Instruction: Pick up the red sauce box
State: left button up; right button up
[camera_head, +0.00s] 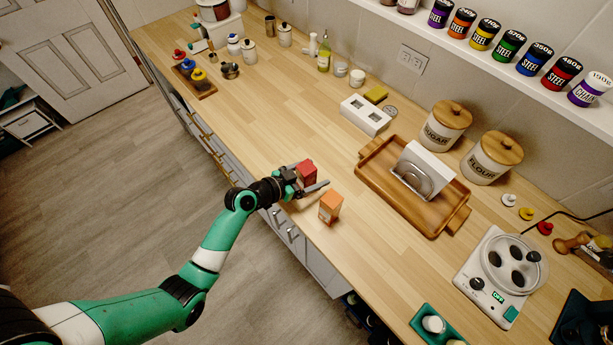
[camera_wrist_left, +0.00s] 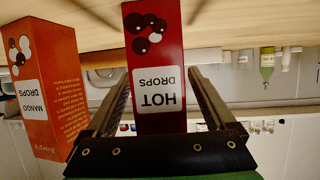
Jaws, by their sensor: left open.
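The red sauce box (camera_head: 307,171), labelled "HOT DROPS" in the left wrist view (camera_wrist_left: 155,60), stands near the front edge of the wooden counter. My left gripper (camera_head: 311,176) is open, with one finger on each side of the red box. In the left wrist view a narrow gap shows between the box and the fingers, mostly on the right. The lower part of the red box is partly hidden by the gripper in the head view. My right gripper is in neither view.
An orange "MANGO DROPS" box (camera_head: 330,207) stands close beside the left gripper, outside its fingers; it also shows in the left wrist view (camera_wrist_left: 45,85). A wooden tray (camera_head: 378,171) with a metal holder lies farther right. The counter left of the red box is clear.

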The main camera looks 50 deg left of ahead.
aim_at(314, 168)
pick_arm(q)
jog(key=shift+w+f, duration=0.2)
jog(key=shift+w, duration=0.15)
grip_shut()
dwell(0.3)
jog(key=r, duration=0.4)
jog(key=shift+s+d+r, duration=0.25)
jog(key=shift+s+d, duration=0.05)
jog(key=shift+s, duration=0.1)
jog(key=s+d+r+p, duration=0.5)
jog(key=s+d+r, duration=0.2)
jog(key=s, duration=0.4)
jog(key=shift+d+r, duration=0.15)
jog(key=shift+r, duration=0.6)
